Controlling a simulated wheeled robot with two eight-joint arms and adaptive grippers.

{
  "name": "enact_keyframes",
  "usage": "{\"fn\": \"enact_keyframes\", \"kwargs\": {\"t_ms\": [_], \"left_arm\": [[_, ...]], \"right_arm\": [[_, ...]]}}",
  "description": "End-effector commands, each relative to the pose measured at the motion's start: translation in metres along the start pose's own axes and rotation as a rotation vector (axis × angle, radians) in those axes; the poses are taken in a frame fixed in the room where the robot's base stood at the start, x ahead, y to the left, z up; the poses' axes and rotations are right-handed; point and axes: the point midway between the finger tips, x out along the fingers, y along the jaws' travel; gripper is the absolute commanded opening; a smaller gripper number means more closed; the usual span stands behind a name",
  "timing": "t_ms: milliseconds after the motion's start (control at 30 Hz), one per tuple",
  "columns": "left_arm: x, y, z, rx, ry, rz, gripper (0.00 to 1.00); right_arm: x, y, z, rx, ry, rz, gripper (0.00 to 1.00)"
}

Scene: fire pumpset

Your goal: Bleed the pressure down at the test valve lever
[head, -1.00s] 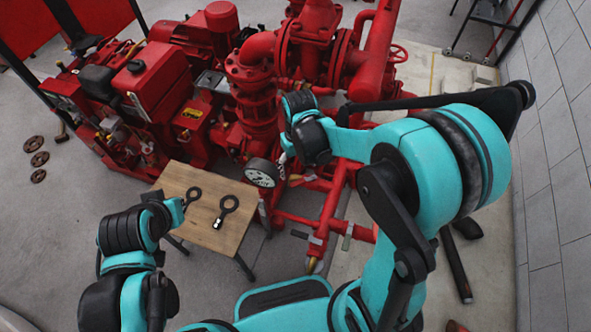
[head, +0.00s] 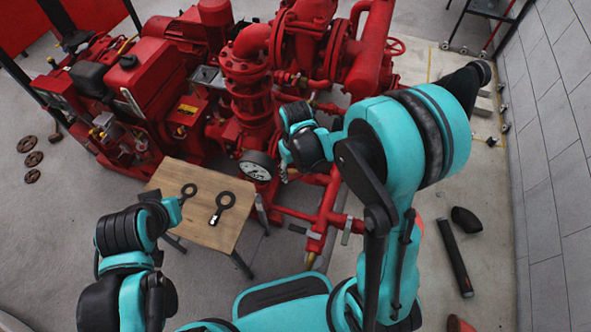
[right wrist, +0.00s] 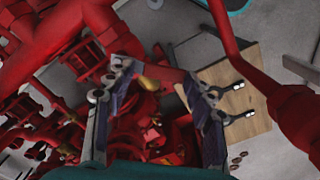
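Red pump pipework (head: 247,95) fills the back of the head view, with a round white pressure gauge (head: 257,166) in front. My right gripper (head: 283,160) is just right of the gauge, its fingers largely hidden by my wrist. In the right wrist view the right gripper (right wrist: 157,76) is open, with fingers well apart. A small brass-yellow piece (right wrist: 148,83) shows between them; I cannot tell whether it is the test valve lever. Small grey levers (head: 347,231) sit on the low red pipe. My left gripper (head: 176,206) hovers by the table's left side; its opening is unclear.
A small wooden table (head: 207,236) bears two black ring-ended tools (head: 221,207). A red engine (head: 140,85) stands at left. A black pipe (head: 455,258) and elbow (head: 466,219) lie on the floor at right, near a tiled wall (head: 550,170). Red pipes crowd the right gripper.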

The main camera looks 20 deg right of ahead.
Motion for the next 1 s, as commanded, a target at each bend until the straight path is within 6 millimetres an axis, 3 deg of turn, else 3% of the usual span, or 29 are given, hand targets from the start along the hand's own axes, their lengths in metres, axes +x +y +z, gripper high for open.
{"fn": "enact_keyframes", "kwargs": {"t_ms": [467, 1000], "left_arm": [[0.003, 0.000, 0.002, 0.000, 0.000, 0.000, 0.00], [0.009, 0.000, 0.006, 0.000, 0.000, 0.000, 0.00]], "right_arm": [[0.001, -0.001, 0.006, -0.107, -0.001, -0.004, 0.02], [0.001, 0.006, 0.029, -0.538, -0.001, -0.004, 0.02]]}}
